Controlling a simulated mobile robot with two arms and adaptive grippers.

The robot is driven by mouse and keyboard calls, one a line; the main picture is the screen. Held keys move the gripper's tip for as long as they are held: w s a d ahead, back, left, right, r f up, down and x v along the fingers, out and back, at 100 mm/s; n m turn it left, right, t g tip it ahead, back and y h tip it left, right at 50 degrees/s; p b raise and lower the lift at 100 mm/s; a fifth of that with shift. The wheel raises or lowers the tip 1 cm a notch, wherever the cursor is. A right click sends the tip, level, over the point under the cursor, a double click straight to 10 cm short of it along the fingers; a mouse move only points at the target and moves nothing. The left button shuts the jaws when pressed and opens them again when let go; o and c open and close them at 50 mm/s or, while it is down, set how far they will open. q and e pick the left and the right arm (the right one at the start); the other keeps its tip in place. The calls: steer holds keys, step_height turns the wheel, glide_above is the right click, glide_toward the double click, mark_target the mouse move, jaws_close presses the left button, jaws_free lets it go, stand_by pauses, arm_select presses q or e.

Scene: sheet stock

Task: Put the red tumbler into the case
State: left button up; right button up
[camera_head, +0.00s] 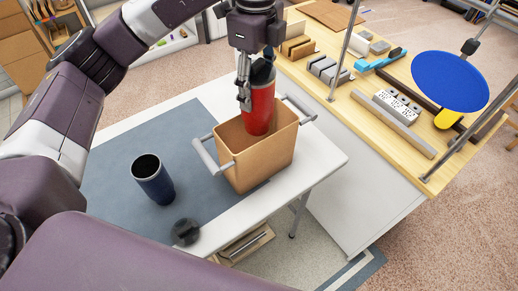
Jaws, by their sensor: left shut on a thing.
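The red tumbler (259,108) has a dark top and is roughly upright over the tan case (262,162). Its lower end is within the outline of the case's opening; I cannot tell how deep it reaches. The case stands on the white table and has a grey bar handle at each end. My left gripper (244,98) points down and is shut on the red tumbler near its upper part. My right gripper is not in view.
A dark blue tumbler (153,180) stands on the grey mat (112,185) left of the case. A dark round object (186,232) lies near the front edge. A wooden workbench (350,101) with blocks and posts stands behind right.

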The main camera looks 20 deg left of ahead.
mark_target(256, 111)
arm_select(q)
step_height(256, 111, down, 7)
steer(key=shift+s+r+p, duration=0.15)
steer(key=shift+r+p, duration=0.05)
steer(key=shift+p, duration=0.1)
step_height(256, 111, down, 7)
steer(key=shift+f+p, duration=0.1)
steer(key=shift+p, duration=0.65)
step_height(256, 111, down, 4)
steer(key=shift+f+p, duration=0.15)
steer(key=shift+p, duration=0.3)
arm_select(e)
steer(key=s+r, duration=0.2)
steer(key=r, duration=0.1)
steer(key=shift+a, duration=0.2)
arm_select(q)
steer(key=shift+f, duration=0.1)
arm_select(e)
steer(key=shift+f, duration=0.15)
arm_select(q)
steer(key=shift+f, duration=0.15)
steer(key=o, duration=1.9)
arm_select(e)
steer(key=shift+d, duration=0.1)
